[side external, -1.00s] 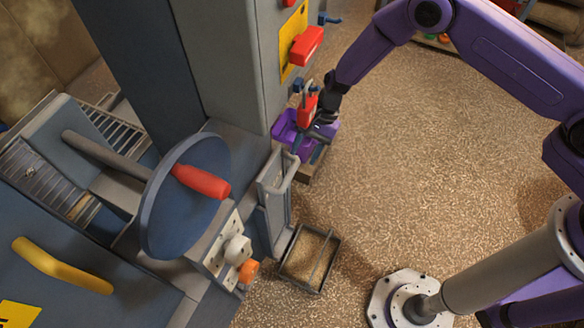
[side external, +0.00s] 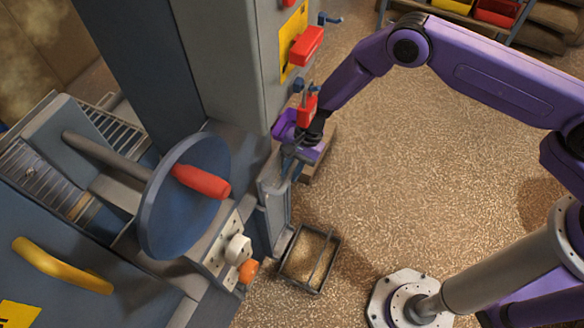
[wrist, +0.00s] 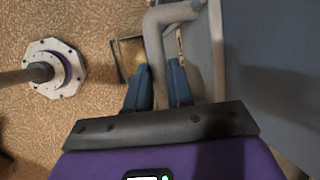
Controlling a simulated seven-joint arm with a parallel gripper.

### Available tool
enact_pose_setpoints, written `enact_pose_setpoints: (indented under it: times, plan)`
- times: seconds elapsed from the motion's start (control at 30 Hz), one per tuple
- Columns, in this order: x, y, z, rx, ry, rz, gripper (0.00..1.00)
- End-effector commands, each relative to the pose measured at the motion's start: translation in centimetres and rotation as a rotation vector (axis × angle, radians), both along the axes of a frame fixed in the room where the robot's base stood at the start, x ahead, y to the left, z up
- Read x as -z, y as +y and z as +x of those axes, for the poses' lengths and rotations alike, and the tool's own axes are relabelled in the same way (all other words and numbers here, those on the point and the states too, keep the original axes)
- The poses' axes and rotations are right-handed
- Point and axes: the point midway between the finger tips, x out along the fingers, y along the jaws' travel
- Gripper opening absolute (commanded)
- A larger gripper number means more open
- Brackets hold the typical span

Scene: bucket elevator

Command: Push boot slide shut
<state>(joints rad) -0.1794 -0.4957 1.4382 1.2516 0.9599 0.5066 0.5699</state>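The boot slide's grey looped handle (side external: 271,186) stands on the side of the elevator boot, above a small open tray. Its grey bar also shows large in the wrist view (wrist: 155,50). My gripper (side external: 295,158) is at the top end of this handle, partly hidden by the purple block and dark wrist parts. In the wrist view my two dark blue fingers (wrist: 159,85) lie one on each side of the bar, close against it. I cannot tell whether they clamp it. How far the slide stands open is not clear.
A blue handwheel (side external: 185,195) is left.

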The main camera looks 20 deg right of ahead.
Motion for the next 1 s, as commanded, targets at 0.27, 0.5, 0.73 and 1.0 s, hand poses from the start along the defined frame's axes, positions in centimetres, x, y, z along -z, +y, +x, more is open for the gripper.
enact_pose_setpoints:
  times: [0.27,0.5,0.73,1.0]
  plan:
    - [0.2,0.0,0.0,0.0,0.001,-0.001,0.0]
    - [3.4,0.0,0.0,-0.001,0.001,-0.001,0.0]
    - [6.7,0.0,0.0,-0.001,0.0,0.0,0.0]
    - [7.8,0.0,0.1,0.001,-0.004,0.0,0.0]
